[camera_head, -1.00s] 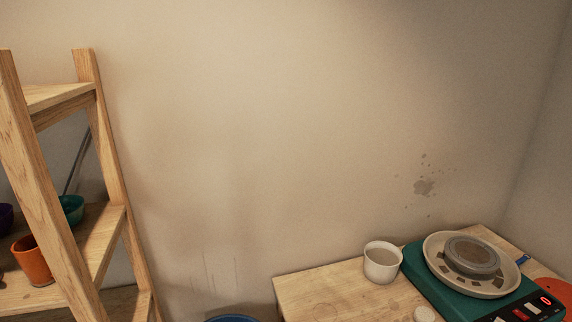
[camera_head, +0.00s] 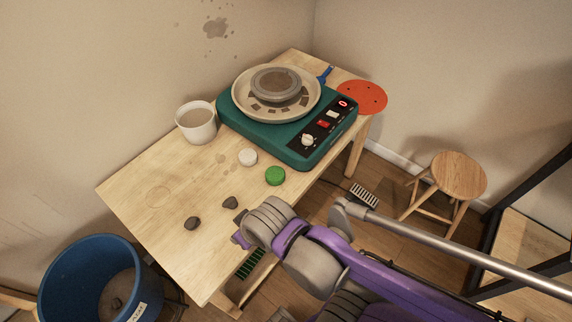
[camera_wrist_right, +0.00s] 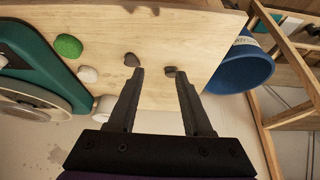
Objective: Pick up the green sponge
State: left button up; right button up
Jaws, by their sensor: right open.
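The green sponge (camera_head: 275,176) is a small round piece lying on the wooden table, just in front of the teal pottery wheel. It also shows at the upper left of the right wrist view (camera_wrist_right: 68,46). My right gripper (camera_wrist_right: 160,75) is open and empty over the table, with the sponge off to the left of its fingers in that view. In the head view my purple right arm reaches in from the lower right, and its fingers are mostly hidden behind the wrist. My left gripper is not in view.
A white round piece (camera_head: 247,157) lies beside the sponge. Two dark lumps (camera_head: 192,223) (camera_head: 230,203) lie nearer my gripper. The teal wheel (camera_head: 240,119) and white cup (camera_head: 196,127) stand behind. A blue bucket (camera_head: 60,278) stands left, a stool (camera_head: 459,175) right.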

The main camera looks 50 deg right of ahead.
aim_at(275, 175)
jog(key=l, duration=1.6)
